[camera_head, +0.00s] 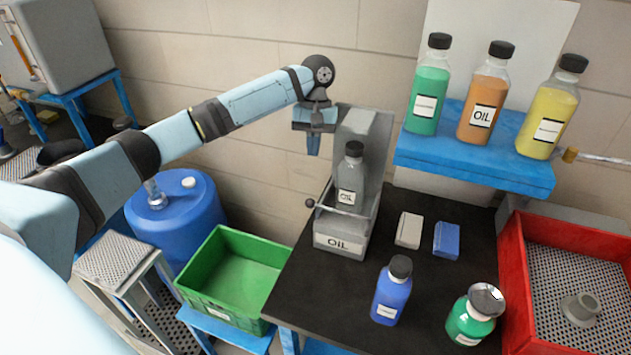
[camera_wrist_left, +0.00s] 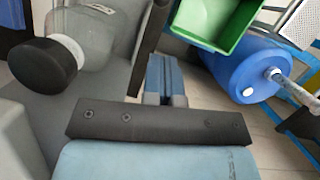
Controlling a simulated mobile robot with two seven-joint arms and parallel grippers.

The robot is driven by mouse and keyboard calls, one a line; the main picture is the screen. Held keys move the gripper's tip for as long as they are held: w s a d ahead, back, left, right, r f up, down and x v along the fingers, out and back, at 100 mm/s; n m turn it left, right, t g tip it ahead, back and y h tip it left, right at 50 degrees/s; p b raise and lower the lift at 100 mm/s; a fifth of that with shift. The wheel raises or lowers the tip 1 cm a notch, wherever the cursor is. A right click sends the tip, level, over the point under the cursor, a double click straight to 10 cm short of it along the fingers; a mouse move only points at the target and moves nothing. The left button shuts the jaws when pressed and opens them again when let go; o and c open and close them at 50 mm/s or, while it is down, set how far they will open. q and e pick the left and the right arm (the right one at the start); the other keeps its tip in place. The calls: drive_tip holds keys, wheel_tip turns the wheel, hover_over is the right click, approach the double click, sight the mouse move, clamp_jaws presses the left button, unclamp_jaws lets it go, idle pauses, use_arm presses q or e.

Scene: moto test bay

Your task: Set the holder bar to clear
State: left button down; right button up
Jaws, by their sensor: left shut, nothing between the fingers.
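The grey holder (camera_head: 341,241), labelled OIL, stands at the back left of the black table. A clear grey bottle (camera_head: 352,172) with a black cap and an OIL label stands upright in it. The thin holder bar (camera_head: 343,210) runs across the front of the bottle, with a dark round knob (camera_head: 310,203) at its left end. My left gripper (camera_head: 313,152) is shut and empty, pointing down above and behind the knob, apart from the bar. The left wrist view shows its closed fingers (camera_wrist_left: 165,82) beside the black-capped bottle (camera_wrist_left: 78,58). My right gripper is not in view.
A blue bottle (camera_head: 391,292), a green bottle (camera_head: 472,316), a white block (camera_head: 408,230) and a blue block (camera_head: 446,240) are on the table. A blue shelf (camera_head: 470,160) holds three bottles. A green crate (camera_head: 235,275) and blue drum (camera_head: 178,222) are left; a red crate (camera_head: 513,285) is right.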

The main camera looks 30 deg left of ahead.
use_arm(q)
drive_tip(key=shift+s, duration=0.15)
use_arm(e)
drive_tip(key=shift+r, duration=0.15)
use_arm(q)
drive_tip(key=p+x, duration=0.1)
drive_tip(key=x, duration=0.9)
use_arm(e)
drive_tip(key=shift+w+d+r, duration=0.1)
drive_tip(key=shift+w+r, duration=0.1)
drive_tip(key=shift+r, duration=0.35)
